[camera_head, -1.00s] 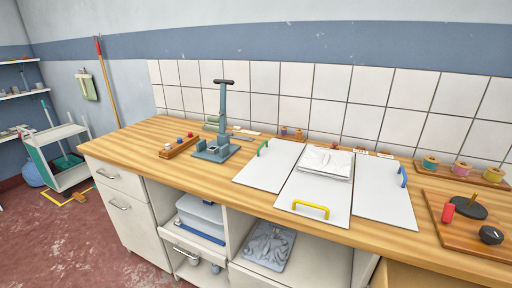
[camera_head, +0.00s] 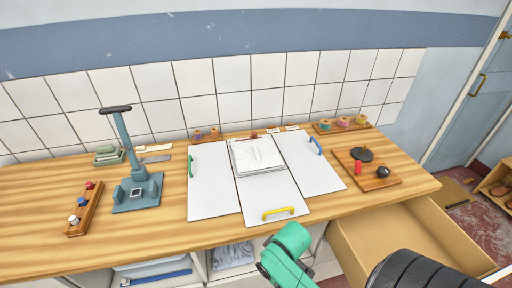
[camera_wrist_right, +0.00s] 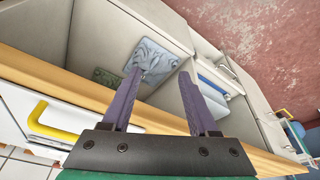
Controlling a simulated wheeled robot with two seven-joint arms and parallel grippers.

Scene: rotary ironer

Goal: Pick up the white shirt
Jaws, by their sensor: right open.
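A flat, wrinkled white piece (camera_head: 257,155) lies on the middle white board on the counter; it may be the folded white shirt. A crumpled pale grey-blue cloth (camera_head: 232,254) lies in the open compartment under the counter, and it also shows in the right wrist view (camera_wrist_right: 157,58). I cannot tell for certain which is the shirt. My right gripper (camera_wrist_right: 159,75) is open and empty, its fingers pointing toward the compartment with the grey-blue cloth, apart from it. In the head view my green right arm hides part of the counter's front. My left gripper is not in view.
The middle board has a yellow handle (camera_head: 279,212); boards with green and blue handles flank it. A blue-grey press (camera_head: 138,190) stands left, a wooden board (camera_head: 367,170) right. A drawer (camera_head: 400,240) is open at right. A blue-white container (camera_wrist_right: 212,95) shares the cabinet.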

